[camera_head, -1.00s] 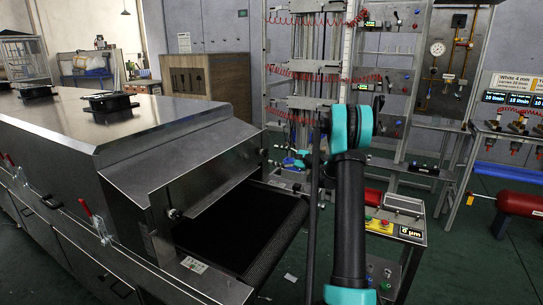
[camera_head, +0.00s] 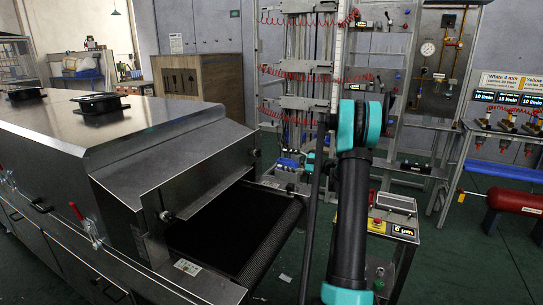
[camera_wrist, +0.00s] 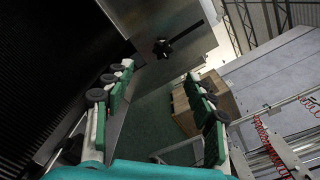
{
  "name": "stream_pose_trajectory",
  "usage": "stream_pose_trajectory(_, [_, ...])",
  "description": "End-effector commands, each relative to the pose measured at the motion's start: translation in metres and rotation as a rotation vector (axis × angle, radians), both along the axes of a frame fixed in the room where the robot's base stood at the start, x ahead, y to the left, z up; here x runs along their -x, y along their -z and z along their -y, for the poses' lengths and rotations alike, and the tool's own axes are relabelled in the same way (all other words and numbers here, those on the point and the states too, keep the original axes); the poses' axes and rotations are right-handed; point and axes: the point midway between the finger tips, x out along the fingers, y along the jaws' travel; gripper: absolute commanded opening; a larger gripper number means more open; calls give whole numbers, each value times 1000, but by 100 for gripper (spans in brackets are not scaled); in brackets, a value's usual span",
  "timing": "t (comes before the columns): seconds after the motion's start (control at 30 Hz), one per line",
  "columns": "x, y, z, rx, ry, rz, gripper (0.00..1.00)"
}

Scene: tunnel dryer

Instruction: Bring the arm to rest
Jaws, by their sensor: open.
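My gripper (camera_wrist: 160,76) shows in the wrist view with its two green-padded fingers spread apart and nothing between them. In the head view my arm rises in front of the dryer's right side, with a black link and teal joints; the gripper itself cannot be made out there. The metal tunnel dryer (camera_head: 150,140) fills the left of the head view. Its dark conveyor belt (camera_head: 225,235) comes out of the open end, to the left of my arm. In the wrist view the dark ribbed belt (camera_wrist: 50,60) lies to the left of the fingers.
A pneumatic rack (camera_head: 300,70) with red coiled hoses stands behind my arm. A small control box (camera_head: 395,225) with a red button is just right of the arm. A red cylinder (camera_head: 515,201) is at far right.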

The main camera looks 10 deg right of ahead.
Motion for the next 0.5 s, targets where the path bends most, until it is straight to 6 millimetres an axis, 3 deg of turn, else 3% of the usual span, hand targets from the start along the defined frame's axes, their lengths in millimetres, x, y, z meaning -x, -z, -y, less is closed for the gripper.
stream_pose_trajectory(0.17, [30, 0, -37, 161, -31, 6, 56])
stream_pose_trajectory(0.3, [73, 7, -72, 362, -77, 23, 56])
stream_pose_trajectory(0.5, [144, 24, -107, 654, -164, 64, 56])
